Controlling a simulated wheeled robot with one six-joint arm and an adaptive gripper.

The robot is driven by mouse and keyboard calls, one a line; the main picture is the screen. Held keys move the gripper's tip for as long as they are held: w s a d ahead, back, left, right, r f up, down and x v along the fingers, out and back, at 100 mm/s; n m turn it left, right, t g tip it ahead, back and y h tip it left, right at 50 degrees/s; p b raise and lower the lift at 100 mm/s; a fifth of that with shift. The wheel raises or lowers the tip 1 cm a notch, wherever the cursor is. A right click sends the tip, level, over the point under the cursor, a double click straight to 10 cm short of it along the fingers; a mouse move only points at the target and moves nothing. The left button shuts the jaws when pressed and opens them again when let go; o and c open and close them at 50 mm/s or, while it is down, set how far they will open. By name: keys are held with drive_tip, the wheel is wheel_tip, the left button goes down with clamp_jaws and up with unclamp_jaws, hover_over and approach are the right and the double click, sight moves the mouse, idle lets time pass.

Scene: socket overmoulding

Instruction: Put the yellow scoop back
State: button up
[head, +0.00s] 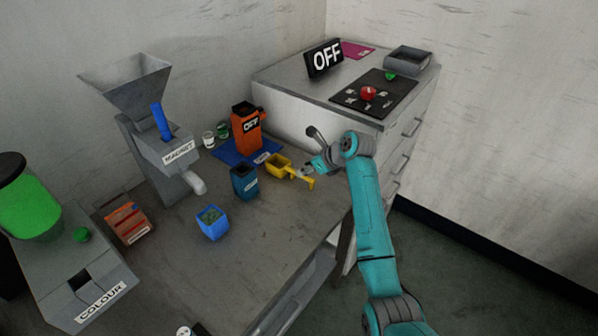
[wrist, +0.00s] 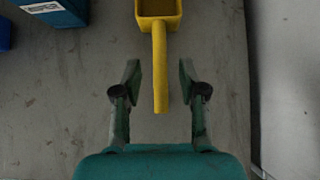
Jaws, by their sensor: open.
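The yellow scoop (head: 279,167) lies on the grey bench near its right edge, with its handle pointing toward my gripper. In the wrist view the yellow scoop (wrist: 159,60) shows its box-shaped bowl at the top and its handle reaching down between my fingers. My gripper (wrist: 160,82) is open, with one finger on each side of the handle and a gap on both sides. In the head view my gripper (head: 310,173) is at the handle end of the scoop.
A dark blue container (head: 244,182) stands just left of the scoop. A grey cabinet (head: 290,100) rises behind right.

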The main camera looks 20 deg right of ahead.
drive_tip(key=v, duration=0.6)
drive_tip(key=shift+r, duration=0.1)
idle(0.3)
